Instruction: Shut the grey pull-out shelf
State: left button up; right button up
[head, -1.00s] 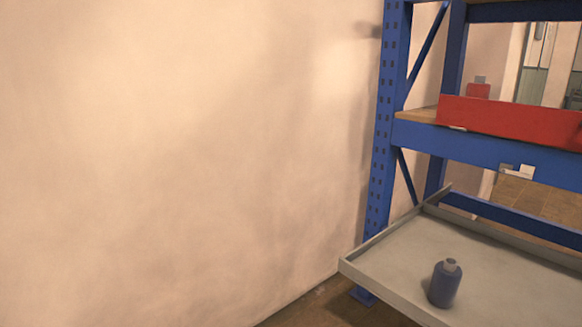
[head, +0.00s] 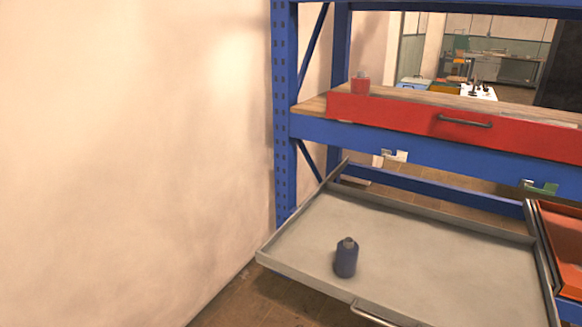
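The grey pull-out shelf (head: 440,252) is pulled out from the blue rack, low in the head view. It is a shallow tray with a raised rim. Its metal handle (head: 378,314) shows at the front edge, partly cut off by the bottom of the picture. A dark blue bottle (head: 346,259) with a grey cap stands upright on the shelf's left half. Neither of my grippers is in view.
The blue rack (head: 284,120) stands beside a bare pale wall (head: 120,150). A red drawer front (head: 450,122) with a dark handle is above the shelf. A red bottle (head: 360,84) stands on the wooden board behind it. An orange-red bin (head: 562,240) is right of the shelf.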

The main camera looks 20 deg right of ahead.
aim_at(417, 267)
jog(key=z, duration=1.4)
